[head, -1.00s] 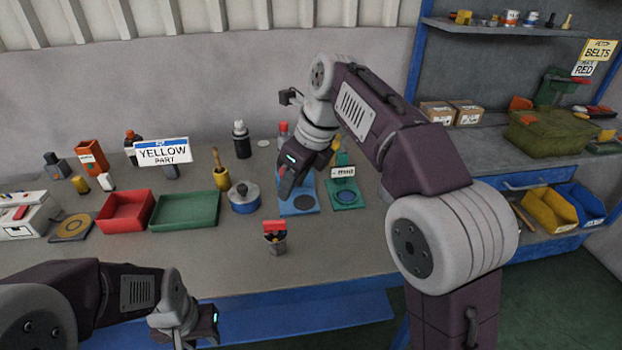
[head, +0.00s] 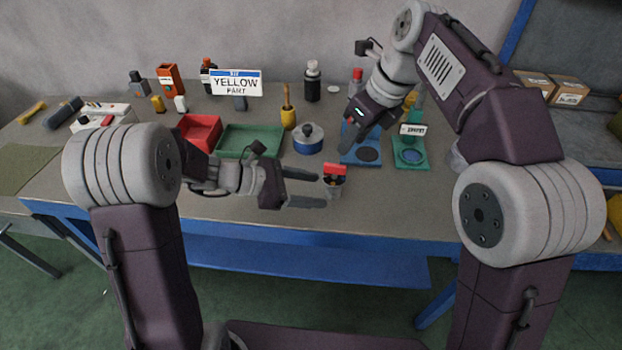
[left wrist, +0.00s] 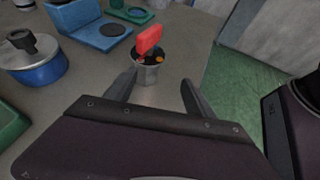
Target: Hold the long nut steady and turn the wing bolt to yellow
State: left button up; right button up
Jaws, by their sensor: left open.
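The long nut (head: 334,190) is a small grey post standing upright near the table's front edge. The wing bolt (head: 334,169) on top has a red wing and a dark collar. In the left wrist view the grey nut (left wrist: 148,76), red wing (left wrist: 149,39) and orange-yellow marks on the dark collar show. My left gripper (head: 321,189) is open and level, its two fingers pointing at the nut from the left, with the nut just beyond the fingertips (left wrist: 158,84). My right gripper (head: 350,133) hangs over the blue stand, away from the nut; its finger gap is not clear.
A blue stand (head: 350,157) and a green stand (head: 424,164) are behind the nut. A blue pot (head: 307,147), green tray (head: 229,150) and red tray (head: 214,133) lie behind my left arm. A sign reading YELLOW PART (head: 236,84) stands at the back. Table right of the nut is clear.

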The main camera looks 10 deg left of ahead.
pick_arm(q)
jog(key=shift+w+a+r+n+t+h, duration=0.1)
jog(key=shift+w+r+n+t+h, duration=0.05)
jog(key=shift+w+n+t, duration=0.35)
jog(key=shift+w+a+r+n+t+h, duration=0.1)
jog(key=shift+w+r+n+t+h, duration=0.15)
jog(key=shift+w, duration=0.3)
jog(key=x, duration=0.9)
jog(key=shift+s+f, duration=0.1)
jog(key=shift+f, duration=0.2)
jog(key=shift+g, duration=0.25)
grip_shut()
pick_arm(e)
jog(key=shift+s, duration=0.1)
jog(key=shift+n, duration=0.4)
jog(key=shift+c, duration=0.3)
jog(key=s+a+f+n+g+y, duration=0.1)
jog(key=s+a+n+g+y, duration=0.3)
jog(key=n, duration=0.3)
pick_arm(q)
jog(key=shift+a, duration=0.1)
pick_arm(e)
jog(key=m+t+y, duration=0.1)
jog(key=t+y, duration=0.2)
jog(key=y, duration=0.3)
send_near(339, 165)
jog(key=x, duration=1.1)
grip_shut()
